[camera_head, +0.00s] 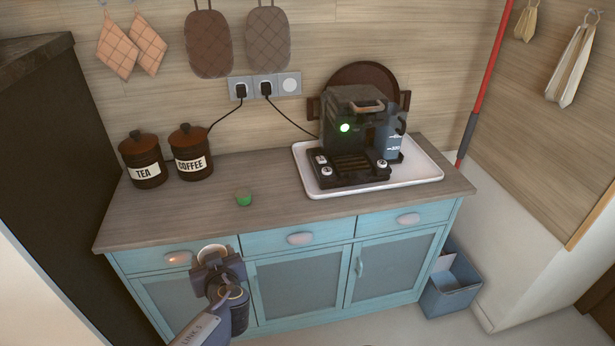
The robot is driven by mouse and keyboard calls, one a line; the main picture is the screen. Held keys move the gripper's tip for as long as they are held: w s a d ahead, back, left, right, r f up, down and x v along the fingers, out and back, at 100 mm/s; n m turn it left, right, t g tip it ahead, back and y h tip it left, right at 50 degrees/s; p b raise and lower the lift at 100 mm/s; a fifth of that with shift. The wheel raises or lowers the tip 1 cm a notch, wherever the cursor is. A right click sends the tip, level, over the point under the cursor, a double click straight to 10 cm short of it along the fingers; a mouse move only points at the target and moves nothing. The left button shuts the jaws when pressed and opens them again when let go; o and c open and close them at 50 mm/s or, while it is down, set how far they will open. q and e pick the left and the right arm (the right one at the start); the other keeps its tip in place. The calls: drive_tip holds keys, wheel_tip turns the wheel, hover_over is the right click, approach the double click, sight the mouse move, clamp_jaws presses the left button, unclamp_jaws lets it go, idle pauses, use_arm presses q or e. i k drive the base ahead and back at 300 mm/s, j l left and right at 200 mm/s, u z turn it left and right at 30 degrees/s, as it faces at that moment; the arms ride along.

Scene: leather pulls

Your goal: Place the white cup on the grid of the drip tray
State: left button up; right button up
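The white cup (212,250) shows as a pale round rim at the fingers of my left gripper (215,260), in front of the blue cabinet and below the counter's front edge in the picture. The gripper appears shut on the cup and hides its lower part. The black coffee machine (356,110) stands at the right of the counter. The dark drip tray with its grid (352,165) is at the machine's front base, up and to the right of my gripper. I see no cup on the grid. My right gripper is not in view.
The machine stands on a white tray (423,174). Tea (143,160) and coffee (191,152) canisters stand at the back left. The counter's middle is mostly clear.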

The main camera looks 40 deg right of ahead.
sight(353, 169)
drive_tip(key=k+l+u, duration=0.15)
drive_tip(key=l, duration=0.4)
drive_tip(key=k+l+u, duration=0.15)
drive_tip(key=l, duration=0.4)
drive_tip(key=k+l+u, duration=0.15)
drive_tip(key=l, duration=0.35)
drive_tip(key=k+l+u, duration=0.15)
drive_tip(key=k+l, duration=0.15)
drive_tip(key=l, duration=0.2)
drive_tip(key=k+l+u, duration=0.2)
drive_tip(key=l, duration=0.25)
drive_tip(key=k+l+u, duration=0.15)
drive_tip(key=k+l, duration=0.15)
drive_tip(key=l, duration=0.15)
drive_tip(key=i+l, duration=0.2)
drive_tip(key=l, duration=0.2)
drive_tip(key=i+l, duration=0.15)
drive_tip(key=l, duration=0.25)
